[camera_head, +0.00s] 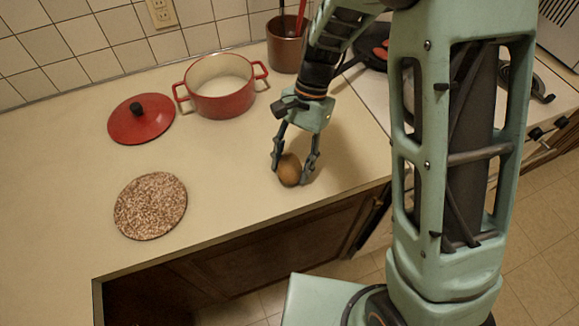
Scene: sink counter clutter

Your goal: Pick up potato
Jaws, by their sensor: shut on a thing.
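The potato (290,171) is small, round and brown. It is at the counter's front part, right of the middle. My gripper (292,172) points down over it, with one finger on each side, shut on the potato. The fingers cover its left and right edges. I cannot tell whether the potato still touches the counter or is slightly above it.
A red pot (219,100) and its red lid (141,119) are at the back left. A round speckled trivet (150,205) lies at the left. A brown utensil crock (285,50) stands at the back. The counter (225,165) is clear left of my gripper.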

